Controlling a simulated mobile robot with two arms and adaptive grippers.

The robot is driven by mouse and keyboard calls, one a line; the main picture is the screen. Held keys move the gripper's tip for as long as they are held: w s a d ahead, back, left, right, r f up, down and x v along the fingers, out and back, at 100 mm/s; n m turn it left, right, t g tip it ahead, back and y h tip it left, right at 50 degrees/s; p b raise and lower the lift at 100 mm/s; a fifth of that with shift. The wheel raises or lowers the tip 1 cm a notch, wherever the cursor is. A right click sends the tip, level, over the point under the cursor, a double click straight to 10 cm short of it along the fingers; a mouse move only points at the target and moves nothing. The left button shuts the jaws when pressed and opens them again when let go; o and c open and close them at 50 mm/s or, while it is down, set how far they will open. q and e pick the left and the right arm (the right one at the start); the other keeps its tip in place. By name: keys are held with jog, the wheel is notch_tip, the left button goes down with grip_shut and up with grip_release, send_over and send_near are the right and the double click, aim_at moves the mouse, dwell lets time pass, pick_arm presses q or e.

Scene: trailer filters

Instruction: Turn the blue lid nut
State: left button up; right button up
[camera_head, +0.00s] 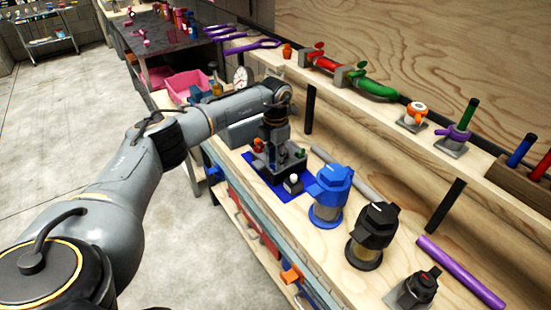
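The blue lid nut (332,179) sits on top of a filter housing with a blue base (325,213), standing upright on the wooden bench. A pale line marks the top of the lid. My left arm comes in from the left, and my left gripper (279,150) points down to the left of the blue lid, apart from it. The gripper is over or in front of a dark block with small coloured parts on a blue mat (262,181). Its fingertips blend into that block, so their opening is unclear. My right gripper is out of view.
A black-lidded filter (373,232) stands right of the blue one, with a smaller black-knobbed fitting (413,290) beyond. A grey tube (343,172) lies behind the blue lid, and a purple tube (460,272) lies at right. A raised shelf (385,118) carries valves along the back.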

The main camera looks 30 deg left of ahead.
pick_arm(q)
notch_tip(320, 180, up, 12)
dwell(0.6)
jog(key=shift+f, duration=0.1)
dwell(0.4)
